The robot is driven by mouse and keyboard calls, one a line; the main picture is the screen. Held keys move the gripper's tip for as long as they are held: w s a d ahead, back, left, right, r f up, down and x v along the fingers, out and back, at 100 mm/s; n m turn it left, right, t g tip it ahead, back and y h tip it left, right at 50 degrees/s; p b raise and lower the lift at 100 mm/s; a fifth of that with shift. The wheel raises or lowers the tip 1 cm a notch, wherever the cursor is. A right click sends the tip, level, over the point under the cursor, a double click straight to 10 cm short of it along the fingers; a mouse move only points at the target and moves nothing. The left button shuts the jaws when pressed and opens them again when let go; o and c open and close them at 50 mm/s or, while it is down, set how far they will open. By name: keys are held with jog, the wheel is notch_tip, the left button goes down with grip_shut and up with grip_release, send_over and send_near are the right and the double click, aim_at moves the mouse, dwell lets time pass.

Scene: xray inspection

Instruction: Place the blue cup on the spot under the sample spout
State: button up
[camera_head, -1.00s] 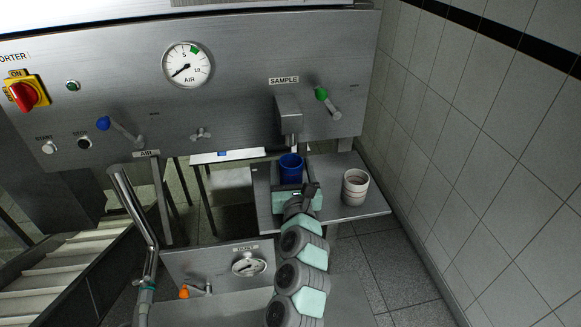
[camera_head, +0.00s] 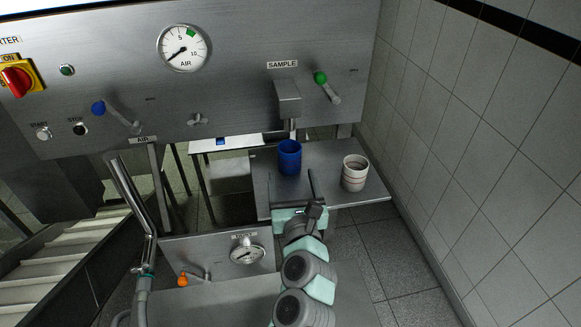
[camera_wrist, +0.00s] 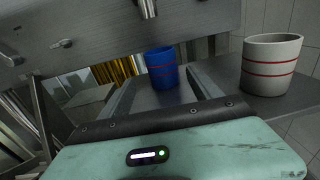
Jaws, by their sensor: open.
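The blue cup (camera_head: 290,158) stands upright on the steel shelf (camera_head: 345,197), just beneath the sample spout (camera_head: 289,104) in the head view. In the wrist view the blue cup (camera_wrist: 162,68) stands beyond my fingers, with the spout tip (camera_wrist: 148,9) above and slightly left of it. My gripper (camera_head: 294,188) is in front of the cup in the head view. In the wrist view my gripper (camera_wrist: 162,92) is open, its two fingers apart and pointing toward the cup, with nothing held. The exact spot under the cup is hidden.
A white cup with red stripes (camera_head: 354,173) stands on the shelf right of the blue cup, also in the wrist view (camera_wrist: 270,64). The green-knobbed sample lever (camera_head: 328,87) is on the panel above. A tiled wall (camera_head: 470,150) bounds the right side.

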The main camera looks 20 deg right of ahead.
jog(key=shift+r+v, duration=0.15)
jog(key=shift+v, duration=0.7)
jog(key=shift+r+v, duration=0.15)
jog(key=shift+v, duration=0.7)
